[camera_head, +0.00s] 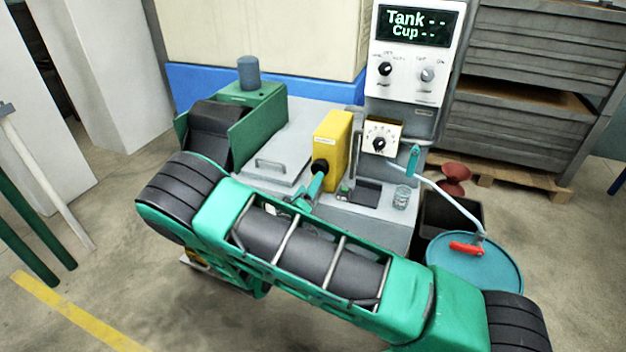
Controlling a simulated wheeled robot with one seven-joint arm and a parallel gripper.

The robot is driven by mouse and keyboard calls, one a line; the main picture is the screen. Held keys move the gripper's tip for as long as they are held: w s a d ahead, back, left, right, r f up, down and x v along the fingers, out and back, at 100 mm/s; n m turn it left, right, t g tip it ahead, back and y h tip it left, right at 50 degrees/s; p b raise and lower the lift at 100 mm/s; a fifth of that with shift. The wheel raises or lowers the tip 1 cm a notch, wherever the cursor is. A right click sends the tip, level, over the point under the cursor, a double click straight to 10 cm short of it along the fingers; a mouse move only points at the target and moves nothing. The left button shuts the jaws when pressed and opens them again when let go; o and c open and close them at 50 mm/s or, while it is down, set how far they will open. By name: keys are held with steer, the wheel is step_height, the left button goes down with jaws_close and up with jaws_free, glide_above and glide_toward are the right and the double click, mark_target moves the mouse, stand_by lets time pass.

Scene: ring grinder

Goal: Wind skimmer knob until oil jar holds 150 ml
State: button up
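A cream box with a black dial knob (379,143) and marks around it is mounted low on the grey post. It looks like the wind-up knob, but no label on it is readable. A yellow box (336,140) to its left has a black round hub on its side, with a teal piece below it. A small clear glass jar (401,198), apparently the oil jar, stands on the grey deck below the dial. Its contents are too small to tell. My arm crosses the foreground, and I cannot make out my gripper.
The display (417,22) reads "Tank --" and "Cup --". Two selector knobs, left (385,69) and right (428,74), sit below it. A teal drum (478,270) with a red-handled pipe stands right.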

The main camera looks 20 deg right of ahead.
steer(key=shift+v, duration=1.6)
steer(key=s+d+r+m+g, duration=0.3)
steer(key=s+d+g, duration=0.15)
steer(key=d, duration=0.45)
steer(key=s+d+r+m+g, duration=0.25)
steer(key=s+d+g, duration=0.2)
steer(key=d, duration=0.35)
steer(key=s+d+r+m+g, duration=0.3)
steer(key=s+d+m+g, duration=0.15)
steer(key=d, duration=0.45)
steer(key=s+r+y, duration=0.3)
steer(key=s, duration=0.6)
steer(key=s+a+r+y, duration=0.1)
steer(key=s+r+y, duration=0.2)
steer(key=s, duration=0.6)
steer(key=s+a+r+g+y, duration=0.1)
steer(key=s+r+y, duration=0.2)
steer(key=s, duration=0.5)
steer(key=shift+s+r+n+y, duration=0.3)
steer(key=shift+s+r+y, duration=0.1)
steer(key=shift+y, duration=0.5)
